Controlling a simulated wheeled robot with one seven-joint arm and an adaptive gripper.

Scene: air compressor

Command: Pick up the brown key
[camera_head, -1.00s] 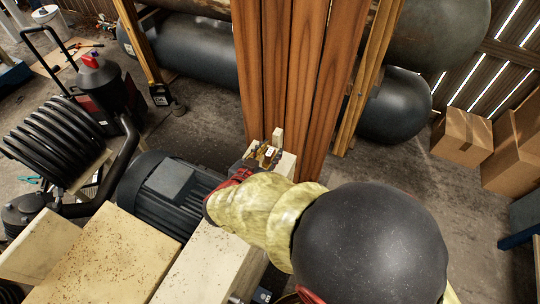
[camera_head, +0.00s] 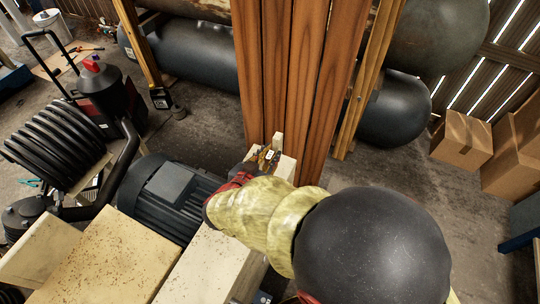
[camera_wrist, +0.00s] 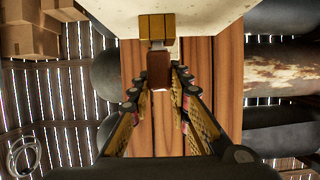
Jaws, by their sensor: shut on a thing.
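The brown key (camera_wrist: 158,70) is a small brown block-like piece in the wrist view, between the two fingertips of my gripper (camera_wrist: 158,84). My gripper is shut on it. Its upper end in the picture meets a yellow brass-coloured block (camera_wrist: 157,27) on a cream panel (camera_wrist: 205,18); I cannot tell whether they are joined. In the head view my gripper (camera_head: 265,159) is at the far end of the compressor, and the key cannot be made out there.
A dark finned motor (camera_head: 172,190) and cream panels (camera_head: 110,255) lie left of my arm. Tall brown planks (camera_head: 300,80) stand just beyond my gripper. Dark tanks (camera_head: 190,50) lie behind them. Cardboard boxes (camera_head: 462,140) sit at right, with open floor before them.

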